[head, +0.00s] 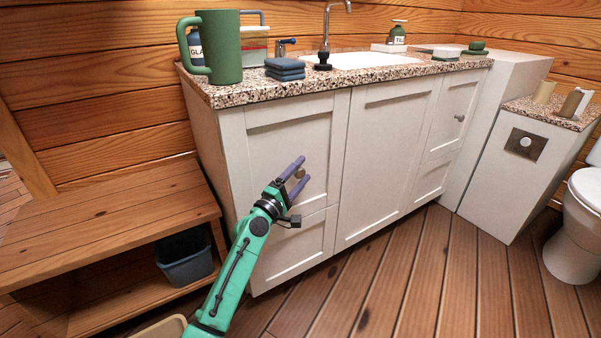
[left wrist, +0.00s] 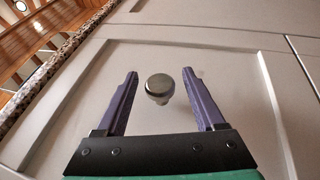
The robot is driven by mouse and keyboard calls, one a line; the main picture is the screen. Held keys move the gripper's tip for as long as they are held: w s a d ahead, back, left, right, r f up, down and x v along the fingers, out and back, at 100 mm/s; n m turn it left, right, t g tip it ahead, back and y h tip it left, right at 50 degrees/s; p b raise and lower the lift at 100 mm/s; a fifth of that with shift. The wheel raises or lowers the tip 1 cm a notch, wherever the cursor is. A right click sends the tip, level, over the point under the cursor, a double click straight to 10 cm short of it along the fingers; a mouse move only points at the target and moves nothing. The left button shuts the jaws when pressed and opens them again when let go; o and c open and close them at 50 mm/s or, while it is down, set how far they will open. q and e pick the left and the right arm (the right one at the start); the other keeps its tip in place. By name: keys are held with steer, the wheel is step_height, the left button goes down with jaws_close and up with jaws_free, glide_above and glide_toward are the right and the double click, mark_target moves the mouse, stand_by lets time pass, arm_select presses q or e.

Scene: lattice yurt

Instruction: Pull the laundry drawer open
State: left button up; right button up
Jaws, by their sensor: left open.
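The white washbasin cabinet has a tall framed front at its left end, which I take to be the laundry drawer (head: 272,139); it sits flush and closed. Its round metal knob (head: 299,174) also shows in the left wrist view (left wrist: 158,85). My left gripper (head: 303,170), with purple fingers and a green arm, is open in front of this panel. In the left wrist view the knob appears between the two fingers (left wrist: 159,74), with a visible gap on each side and no contact seen. My right gripper is not in view.
A wooden bench (head: 110,220) with a dark bin (head: 186,262) on its lower shelf stands left of the cabinet. The speckled countertop (head: 240,94) holds a green mug (head: 222,50) and folded blue cloths (head: 285,68). The plank floor (head: 400,285) before the cabinet is largely clear.

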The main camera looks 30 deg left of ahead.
arm_select(q)
jaws_close()
stand_by(1.4)
